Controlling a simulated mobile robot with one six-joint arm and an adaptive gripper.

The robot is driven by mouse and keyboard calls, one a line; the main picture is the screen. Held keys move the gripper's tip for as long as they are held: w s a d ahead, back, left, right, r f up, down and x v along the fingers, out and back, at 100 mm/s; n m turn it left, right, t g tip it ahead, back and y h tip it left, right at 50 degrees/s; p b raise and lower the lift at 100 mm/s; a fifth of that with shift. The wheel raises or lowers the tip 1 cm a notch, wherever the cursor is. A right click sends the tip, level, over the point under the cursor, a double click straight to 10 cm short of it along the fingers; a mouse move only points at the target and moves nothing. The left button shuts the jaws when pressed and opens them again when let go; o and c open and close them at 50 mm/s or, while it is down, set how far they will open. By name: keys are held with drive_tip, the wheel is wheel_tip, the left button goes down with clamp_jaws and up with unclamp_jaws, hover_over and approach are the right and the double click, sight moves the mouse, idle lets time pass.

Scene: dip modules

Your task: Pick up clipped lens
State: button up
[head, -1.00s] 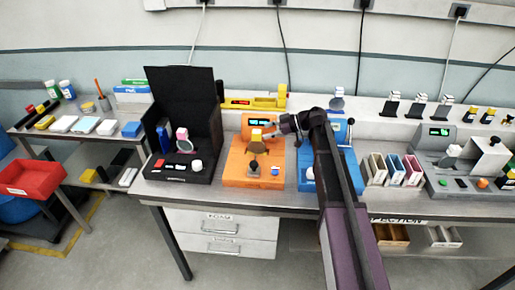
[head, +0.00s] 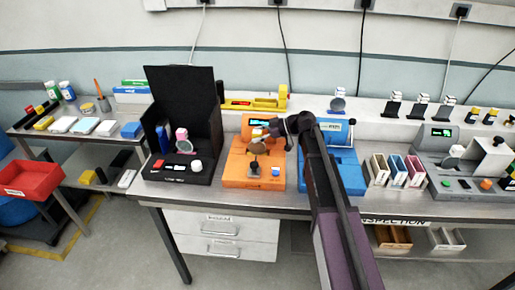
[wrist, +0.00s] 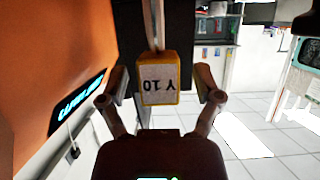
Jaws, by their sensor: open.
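The clipped lens stands at the orange module (head: 240,172) on the bench. Its yellow clip (wrist: 158,80) has a pale face marked "Y 10", upside down in the wrist view. A thin edge-like part runs up from the clip there. In the head view the clip is small and partly covered by my gripper, with a brownish lens disc (head: 257,142) just below. My gripper (wrist: 161,92) is open, one finger on each side of the clip. Narrow gaps appear to separate both fingers from it.
A black module with an upright panel (head: 180,105) stands left of the orange one. A blue module (head: 343,168) is close on the right, partly behind my arm. A yellow holder (head: 255,103) lies behind. The orange module's lit display (wrist: 80,102) is close beside my gripper.

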clamp_jaws()
drive_tip(key=shift+r, duration=0.1)
wheel_tip(320, 180, up, 10)
drive_tip(key=p, duration=1)
idle(0.8)
